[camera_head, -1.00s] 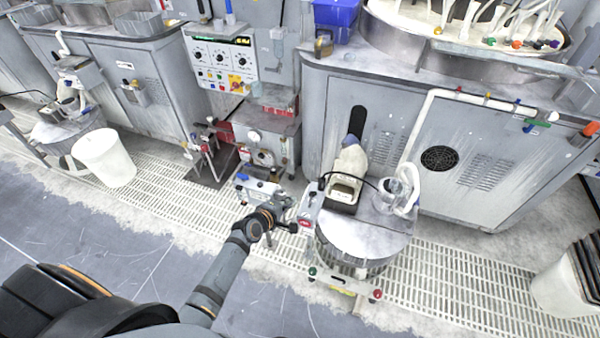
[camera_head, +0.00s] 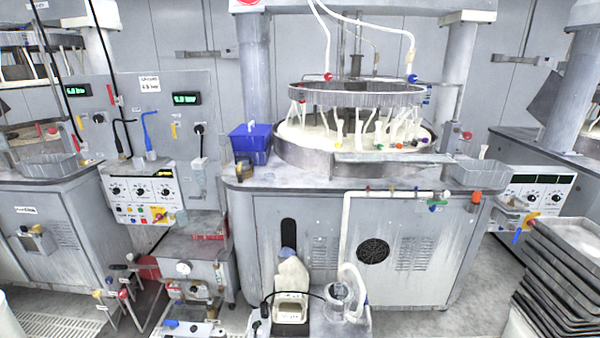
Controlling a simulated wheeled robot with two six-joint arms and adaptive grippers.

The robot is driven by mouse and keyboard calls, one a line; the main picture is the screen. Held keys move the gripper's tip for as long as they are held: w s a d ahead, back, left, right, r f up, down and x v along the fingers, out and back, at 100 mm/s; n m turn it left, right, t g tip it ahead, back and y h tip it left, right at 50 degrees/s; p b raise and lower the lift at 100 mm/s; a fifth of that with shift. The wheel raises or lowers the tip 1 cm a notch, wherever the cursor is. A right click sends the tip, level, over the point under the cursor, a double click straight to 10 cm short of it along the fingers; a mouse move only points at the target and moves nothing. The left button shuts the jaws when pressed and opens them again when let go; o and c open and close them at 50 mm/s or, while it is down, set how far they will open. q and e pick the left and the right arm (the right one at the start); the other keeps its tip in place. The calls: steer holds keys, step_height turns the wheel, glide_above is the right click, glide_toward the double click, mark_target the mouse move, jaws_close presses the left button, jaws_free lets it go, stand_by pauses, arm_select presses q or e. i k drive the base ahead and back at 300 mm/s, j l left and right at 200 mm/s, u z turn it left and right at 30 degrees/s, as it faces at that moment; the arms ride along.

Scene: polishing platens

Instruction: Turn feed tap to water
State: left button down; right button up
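A white pipe (camera_head: 392,194) runs along the upper front edge of the central polishing machine, with several small coloured fittings on it. Near its right end is a green tap (camera_head: 437,205) with a blue part, and an orange knob (camera_head: 476,197) sits beside it. Two hoses above the platen end in a red fitting (camera_head: 328,76) and a blue fitting (camera_head: 412,78). Red-handled valves (camera_head: 124,293) stand on pipework at lower left. No label shows which of these is the feed tap. Neither gripper is in view.
The round platen basin (camera_head: 300,150) is on top of the central machine, with a blue bin (camera_head: 250,138) to its left. A bottle (camera_head: 291,272) and a clear jug (camera_head: 338,300) stand in front. Stacked dark trays (camera_head: 560,270) are at right. A control panel (camera_head: 142,190) is at left.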

mark_target(437, 202)
steer(key=i+l, duration=0.1)
steer(key=l, duration=0.35)
steer(key=i+l, duration=0.15)
steer(key=l, duration=0.3)
steer(key=i+l, duration=0.1)
steer(key=l, duration=0.3)
steer(key=i+l, duration=0.15)
steer(key=l, duration=0.3)
